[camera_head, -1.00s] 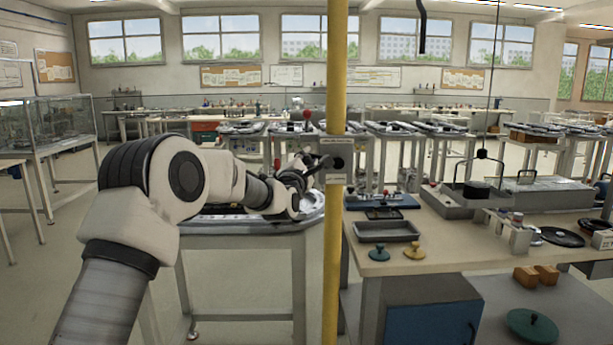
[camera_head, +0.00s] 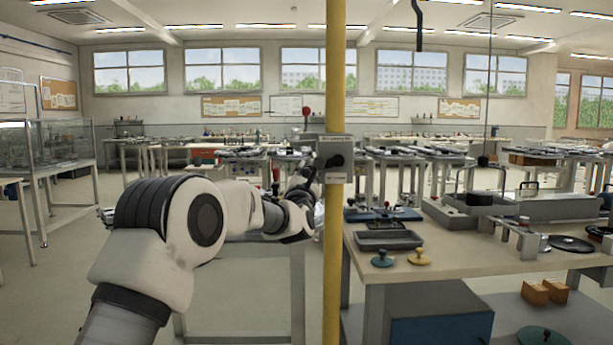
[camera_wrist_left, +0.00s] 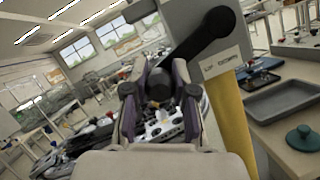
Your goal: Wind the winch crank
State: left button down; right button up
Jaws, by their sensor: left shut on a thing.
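The winch (camera_head: 333,148) is a grey box on a yellow post (camera_head: 334,270), with a black crank on its face. In the left wrist view the crank arm (camera_wrist_left: 192,48) slants from its hub at upper right down to the handle (camera_wrist_left: 159,84). My left gripper (camera_wrist_left: 159,100) is shut on that handle, one finger on each side. In the head view the left gripper (camera_head: 303,195) is left of the post and partly hidden by my own wrist. A thin line with a dark ball (camera_head: 483,160) hangs at right. My right gripper is not in view.
A bench right of the post carries a grey tray (camera_head: 388,240), a green knob (camera_head: 382,258) and a yellow knob (camera_head: 419,257). A lighter table (camera_head: 240,257) stands below my left arm. The yellow post stands close beside the gripper.

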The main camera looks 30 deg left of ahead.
pick_arm(q)
jog(key=c, duration=1)
grip_release()
jog(key=shift+o, duration=0.3)
jog(key=shift+w, duration=0.15)
jog(key=shift+d, duration=0.1)
jog(key=v, duration=1.2)
